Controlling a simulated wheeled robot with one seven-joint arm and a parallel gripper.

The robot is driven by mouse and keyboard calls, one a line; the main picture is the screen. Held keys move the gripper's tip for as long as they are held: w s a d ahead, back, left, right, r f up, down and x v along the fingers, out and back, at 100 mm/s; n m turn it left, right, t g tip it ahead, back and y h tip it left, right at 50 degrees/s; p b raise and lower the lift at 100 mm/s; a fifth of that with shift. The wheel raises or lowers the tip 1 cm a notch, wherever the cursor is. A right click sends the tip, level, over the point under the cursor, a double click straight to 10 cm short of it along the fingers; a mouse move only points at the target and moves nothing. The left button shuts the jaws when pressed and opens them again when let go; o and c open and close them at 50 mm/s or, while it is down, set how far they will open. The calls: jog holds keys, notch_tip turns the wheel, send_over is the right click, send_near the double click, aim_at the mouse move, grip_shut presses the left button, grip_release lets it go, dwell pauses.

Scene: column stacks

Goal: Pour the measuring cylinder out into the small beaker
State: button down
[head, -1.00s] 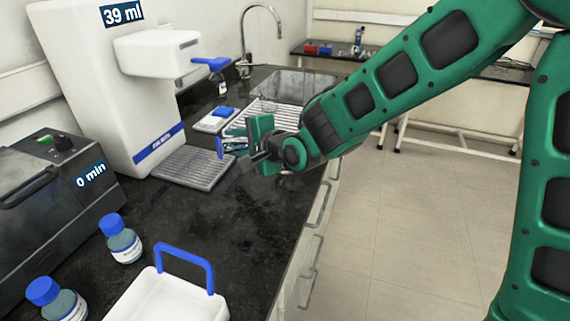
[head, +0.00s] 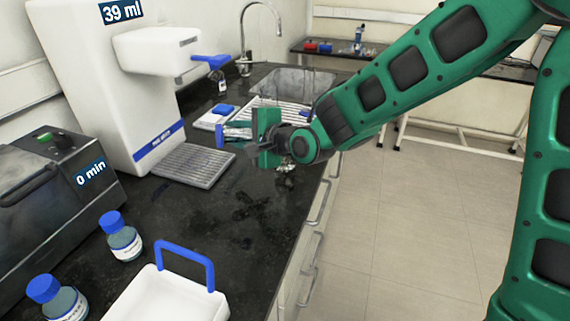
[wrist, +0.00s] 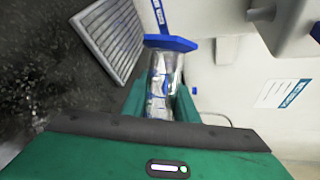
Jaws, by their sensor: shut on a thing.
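My gripper (head: 266,138) is over the black counter and shut on the measuring cylinder (head: 237,133). The cylinder is clear with a blue foot (head: 220,140) and lies about level, foot to the left in the head view. In the wrist view the clear cylinder (wrist: 161,88) sits between my gripper's fingers (wrist: 160,105), with its blue foot away from my palm. Its mouth is hidden by my gripper. Something clear and glinting (head: 285,171) shows just below my gripper at the counter's front edge; I cannot tell if it is the small beaker or liquid.
A white dispenser (head: 100,90) reading 39 ml stands over a grey drip grate (head: 195,165). Two blue-capped bottles (head: 122,242) (head: 62,303) and a white tray with a blue handle (head: 165,300) are nearer. Dark patches (head: 250,208) mark the counter. A sink (head: 295,82) lies behind.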

jog(key=w+d+r+m+t+y, duration=0.1)
jog(key=w+d+r+m+y, duration=0.1)
jog(key=d+r+m+y, duration=0.2)
notch_tip(320, 180, up, 2)
jog(key=m, duration=0.2)
jog(key=shift+r+m, duration=0.2)
jog(key=shift+m, duration=0.1)
dwell(0.4)
